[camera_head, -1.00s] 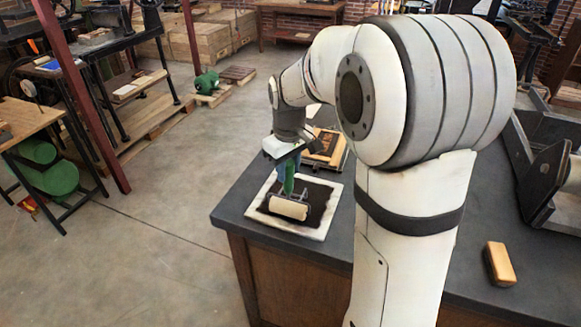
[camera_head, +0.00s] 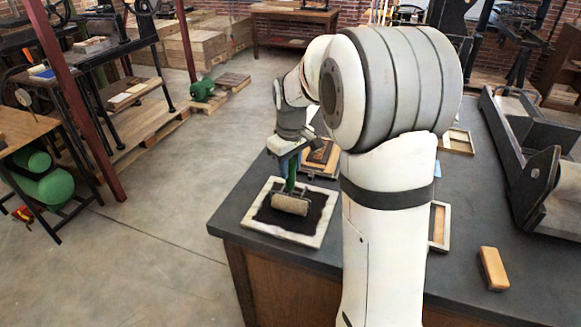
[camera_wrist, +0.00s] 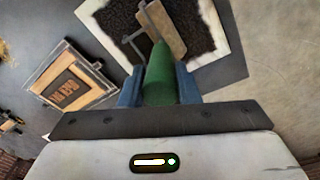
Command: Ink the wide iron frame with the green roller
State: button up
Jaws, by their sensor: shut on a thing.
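My gripper (camera_head: 290,168) is shut on the green handle of the roller (camera_wrist: 159,78), with a blue finger on each side in the wrist view. The roller's drum (camera_head: 290,205) is over the dark ink on a pale-rimmed slab (camera_head: 314,240) and looks grey-brown. I cannot tell whether it touches the ink. The wrist view shows this framed form (camera_wrist: 68,82) at left. My arm partly hides it in the head view.
Two light frames lie right of my arm, one near (camera_head: 438,240) and one farther back (camera_head: 459,142). A wooden block (camera_head: 493,268) lies at the front right of the dark bench (camera_head: 455,280). A dark press (camera_head: 535,165) stands at the right.

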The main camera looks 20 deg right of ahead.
jog(key=shift+w+d+p, duration=1.25)
jog(key=shift+w+d, duration=0.9)
jog(key=shift+w, duration=0.85)
jog(key=shift+s+a+f+b, duration=0.1)
jog(key=shift+s+a+b, duration=0.35)
jog(key=shift+s+a, duration=0.45)
jog(key=shift+s+a+r+b, duration=0.1)
jog(key=shift+s+a+b, duration=0.45)
jog(key=shift+s, duration=0.6)
jog(key=shift+s+a+f+b, duration=0.1)
jog(key=shift+s+a+b, duration=0.3)
jog(key=shift+s+a, duration=1.65)
jog(key=shift+s, duration=0.85)
jog(key=shift+w+d+r+p, duration=0.15)
jog(key=shift+w+d, duration=0.6)
jog(key=shift+w, duration=0.35)
jog(key=shift+w+d+r+p, duration=0.1)
jog(key=shift+w+d+p, duration=0.05)
jog(key=shift+w+d, duration=0.75)
jog(key=shift+w+d+p, duration=1.1)
jog(key=shift+w+d, duration=0.75)
jog(key=shift+w, duration=1.1)
jog(key=s+a+b, duration=0.3)
jog(key=s+a, duration=0.4)
jog(key=s, duration=0.2)
jog(key=shift+s+f+b, duration=0.15)
jog(key=shift+s+b, duration=0.2)
jog(key=shift+s, duration=0.05)
